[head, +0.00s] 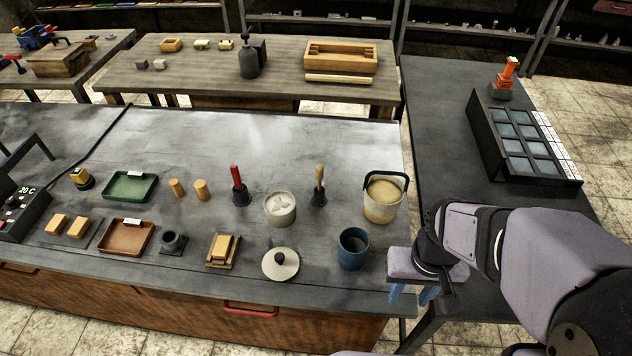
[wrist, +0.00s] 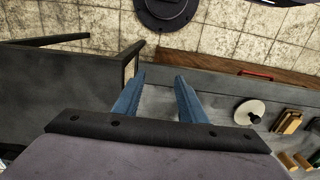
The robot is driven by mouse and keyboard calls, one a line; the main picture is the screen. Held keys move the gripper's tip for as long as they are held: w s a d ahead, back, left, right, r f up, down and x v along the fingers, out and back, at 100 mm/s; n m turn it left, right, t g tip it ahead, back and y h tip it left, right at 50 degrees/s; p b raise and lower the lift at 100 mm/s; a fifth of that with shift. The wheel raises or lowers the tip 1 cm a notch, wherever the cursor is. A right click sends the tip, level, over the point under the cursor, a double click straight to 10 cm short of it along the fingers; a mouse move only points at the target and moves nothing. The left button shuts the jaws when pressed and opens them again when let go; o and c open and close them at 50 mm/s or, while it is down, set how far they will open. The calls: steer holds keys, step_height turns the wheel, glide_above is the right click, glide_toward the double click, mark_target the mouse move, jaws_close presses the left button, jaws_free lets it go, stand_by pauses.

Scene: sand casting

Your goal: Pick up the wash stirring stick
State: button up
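A wooden-handled stick (head: 319,178) stands upright in a small dark holder, left of a tan-filled pail; it looks like the stirring stick, though no label confirms it. A similar red-handled tool (head: 236,178) stands in another dark holder further left. My gripper (head: 410,300) has blue fingers, is open and empty, and is at the bench's front right corner, well apart from the stick. In the wrist view my gripper (wrist: 160,75) shows its two fingers spread with nothing between them. The stick is not visible in that view.
The pail (head: 381,211) with a raised dark handle and a blue cup (head: 353,254) are between my gripper and the stick. A white bowl (head: 280,214) is left of the stick, and a round lid (head: 280,265) lies in front. The bench behind the stick is clear.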

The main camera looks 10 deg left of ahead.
stand_by(0.8)
steer(key=t+y+b, duration=0.3)
steer(key=t+b, duration=0.1)
steer(key=t, duration=1.1)
glide_toward(319, 173)
steer(key=w+f, duration=0.1)
steer(key=w, duration=0.1)
steer(key=w+a+f, duration=0.1)
steer(key=w, duration=0.1)
steer(key=w+f, duration=0.1)
steer(key=w, duration=0.1)
steer(key=shift+a+f, duration=0.15)
steer(key=shift+a, duration=0.2)
steer(key=shift+w+n+t+b, duration=0.5)
steer(key=shift+t+b, duration=0.3)
steer(key=shift+t, duration=0.1)
steer(key=shift+w+r+n+t+b, duration=0.1)
steer(key=shift+r+n+t+b, duration=0.3)
steer(key=shift+r+t, duration=0.1)
